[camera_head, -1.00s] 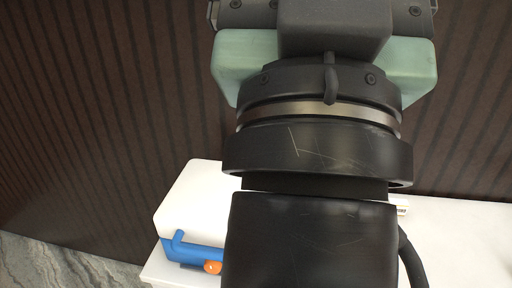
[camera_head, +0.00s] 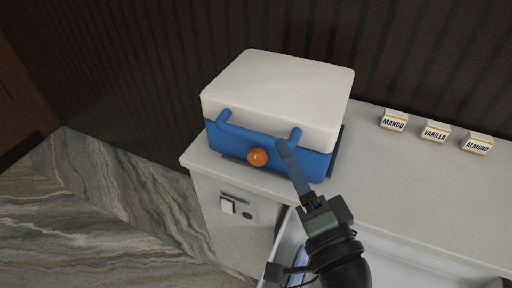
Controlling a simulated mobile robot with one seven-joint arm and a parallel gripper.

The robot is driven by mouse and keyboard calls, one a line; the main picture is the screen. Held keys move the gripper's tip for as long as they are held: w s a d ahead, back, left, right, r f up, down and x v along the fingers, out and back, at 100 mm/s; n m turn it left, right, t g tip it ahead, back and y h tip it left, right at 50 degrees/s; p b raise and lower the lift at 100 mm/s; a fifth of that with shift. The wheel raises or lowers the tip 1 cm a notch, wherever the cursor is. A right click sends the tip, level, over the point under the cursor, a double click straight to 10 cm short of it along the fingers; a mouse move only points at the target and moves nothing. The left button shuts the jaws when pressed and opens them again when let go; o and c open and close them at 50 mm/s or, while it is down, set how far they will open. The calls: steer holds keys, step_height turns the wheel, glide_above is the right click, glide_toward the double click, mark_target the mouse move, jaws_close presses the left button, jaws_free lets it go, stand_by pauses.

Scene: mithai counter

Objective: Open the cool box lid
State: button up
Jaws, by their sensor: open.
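The cool box has a blue body (camera_head: 315,163) and a thick white lid (camera_head: 280,85), and it stands on the left end of the counter. The lid sits flat and shut on the body. A blue handle (camera_head: 224,117) with two raised ends is at the front, and a round orange knob (camera_head: 257,157) is at the middle of the front. My gripper (camera_head: 284,150) is open, with its long blue-grey fingers reaching up to the front right, beside the right end of the handle. The fingers overlap in this view. I cannot tell whether they touch the handle.
The white counter (camera_head: 420,195) is clear to the right of the box. Small cartons labelled MANGO (camera_head: 394,121), VANILLA (camera_head: 435,132) and ALMOND (camera_head: 477,144) stand along its back edge. A dark ribbed wall rises behind. A switch panel (camera_head: 228,206) is on the counter's front.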

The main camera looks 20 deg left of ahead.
steer(key=m+y+b, duration=0.1)
steer(key=m+y, duration=0.1)
glide_toward(252, 136)
steer(key=shift+g, duration=0.4)
steer(key=p+x, duration=0.1)
steer(key=x, duration=0.9)
steer(key=shift+w+f+p, duration=0.1)
steer(key=shift+w+p, duration=0.25)
steer(key=shift+w, duration=0.05)
jaws_close()
stand_by(0.4)
